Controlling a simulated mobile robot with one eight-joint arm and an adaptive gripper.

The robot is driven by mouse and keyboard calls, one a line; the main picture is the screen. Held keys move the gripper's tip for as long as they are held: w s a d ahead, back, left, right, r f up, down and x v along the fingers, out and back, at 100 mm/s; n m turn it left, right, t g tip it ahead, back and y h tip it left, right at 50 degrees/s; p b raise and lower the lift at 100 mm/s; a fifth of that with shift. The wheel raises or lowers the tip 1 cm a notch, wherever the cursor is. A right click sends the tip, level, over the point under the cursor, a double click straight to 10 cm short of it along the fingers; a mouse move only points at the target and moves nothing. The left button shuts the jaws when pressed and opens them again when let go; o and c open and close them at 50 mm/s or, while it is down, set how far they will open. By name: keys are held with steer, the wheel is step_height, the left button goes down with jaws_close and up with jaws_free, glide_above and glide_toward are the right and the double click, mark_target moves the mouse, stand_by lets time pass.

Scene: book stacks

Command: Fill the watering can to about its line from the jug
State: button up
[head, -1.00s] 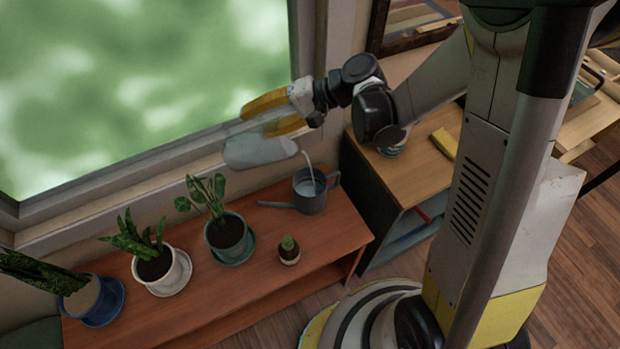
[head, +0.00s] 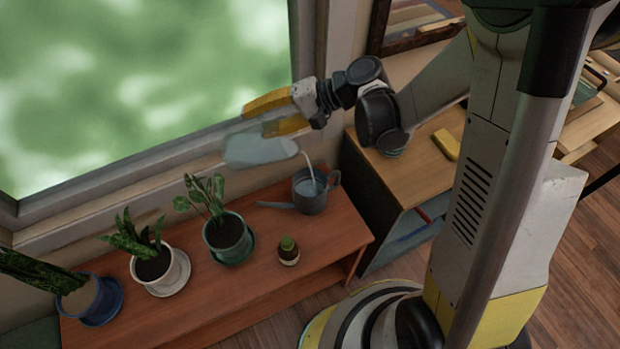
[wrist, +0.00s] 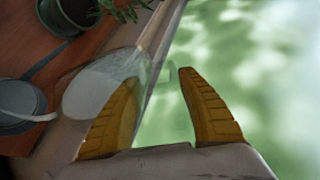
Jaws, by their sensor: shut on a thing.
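My gripper (head: 277,113) has yellow fingers and is shut on the clear jug (head: 258,151). The jug is tipped on its side in the air, with water inside. A thin stream runs from its right end down into the grey watering can (head: 309,197). The can stands upright at the right end of the wooden bench, its spout pointing left. Pale water shows inside the can; I cannot make out its line. In the wrist view the jug (wrist: 97,86) is beside the yellow fingers (wrist: 160,95), and the can (wrist: 20,104) is at the left edge.
The bench (head: 213,290) also holds a small cactus (head: 289,251), a green-potted plant (head: 228,238), a white-potted plant (head: 168,272) and a blue-potted plant (head: 98,300). A window is behind. A wooden cabinet with a yellow block (head: 446,144) stands to the right.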

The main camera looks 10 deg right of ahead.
steer(key=shift+s+d+y+b, duration=0.1)
steer(key=shift+d+y+b, duration=0.3)
steer(key=shift+y+b, duration=0.3)
stand_by(2.1)
